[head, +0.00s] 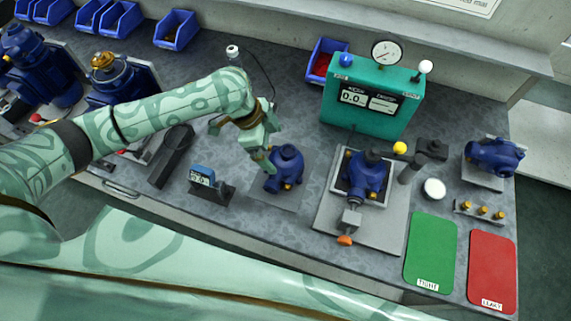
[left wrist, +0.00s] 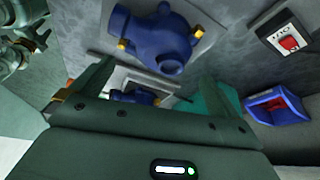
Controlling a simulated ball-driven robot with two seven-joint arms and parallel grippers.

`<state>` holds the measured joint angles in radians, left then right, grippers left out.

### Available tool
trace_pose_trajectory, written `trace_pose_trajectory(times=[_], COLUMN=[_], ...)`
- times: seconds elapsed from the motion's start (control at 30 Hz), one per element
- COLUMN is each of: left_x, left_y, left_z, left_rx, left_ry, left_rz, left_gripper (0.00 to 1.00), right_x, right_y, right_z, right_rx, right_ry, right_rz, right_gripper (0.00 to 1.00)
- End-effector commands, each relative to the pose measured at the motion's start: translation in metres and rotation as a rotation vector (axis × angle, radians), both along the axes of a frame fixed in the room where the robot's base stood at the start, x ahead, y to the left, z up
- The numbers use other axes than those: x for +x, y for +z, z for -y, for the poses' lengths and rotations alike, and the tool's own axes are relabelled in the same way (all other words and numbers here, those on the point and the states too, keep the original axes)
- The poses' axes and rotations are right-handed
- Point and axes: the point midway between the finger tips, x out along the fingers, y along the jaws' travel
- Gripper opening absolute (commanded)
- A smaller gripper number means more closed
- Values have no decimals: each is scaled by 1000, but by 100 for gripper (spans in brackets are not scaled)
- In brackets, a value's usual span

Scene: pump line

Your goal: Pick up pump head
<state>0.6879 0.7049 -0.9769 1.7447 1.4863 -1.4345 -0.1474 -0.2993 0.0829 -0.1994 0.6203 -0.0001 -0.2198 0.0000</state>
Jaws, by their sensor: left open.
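A blue pump head (head: 285,168) sits on a grey mat in the middle of the bench. It also shows in the left wrist view, as a blue body with brass fittings (left wrist: 160,38). A second blue pump head (head: 366,175) sits in a fixture to the right. A third one (head: 494,158) stands at the far right. My left gripper (head: 268,146) is open and empty, just above and left of the pump head on the mat. Its two fingers show in the left wrist view (left wrist: 152,78), with a blue pump head (left wrist: 135,96) seen between them. My right gripper is not seen.
The teal gauge box (head: 370,108) stands behind the fixture (head: 333,215). A small blue display unit (head: 203,177) stands left of the mat. A green pad (head: 431,252) and a red pad (head: 492,272) lie at the front right. Larger blue pumps (head: 118,80) stand at the left.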

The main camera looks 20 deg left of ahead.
Motion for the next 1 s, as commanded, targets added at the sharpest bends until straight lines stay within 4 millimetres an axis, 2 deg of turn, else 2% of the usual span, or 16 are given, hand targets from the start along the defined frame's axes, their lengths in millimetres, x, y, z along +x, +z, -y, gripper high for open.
trace_pose_trajectory(times=[0.17,0.43,0.67,0.7,0.87,1.0], left_x=[2,10,11,11,11,12], left_y=[-11,-50,-51,-50,-50,-50], left_z=[4,21,23,23,23,23], left_rx=[1,0,2,2,2,0], left_ry=[1,-1,0,0,0,1], left_rz=[-1,-3,3,3,3,4], left_gripper=[100,100,100,97,54,54], right_x=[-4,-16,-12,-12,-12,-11], right_y=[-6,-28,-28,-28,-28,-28], right_z=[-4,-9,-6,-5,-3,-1], right_rx=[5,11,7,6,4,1], right_ry=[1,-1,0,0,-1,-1], right_rz=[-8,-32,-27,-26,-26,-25], right_gripper=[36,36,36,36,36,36])
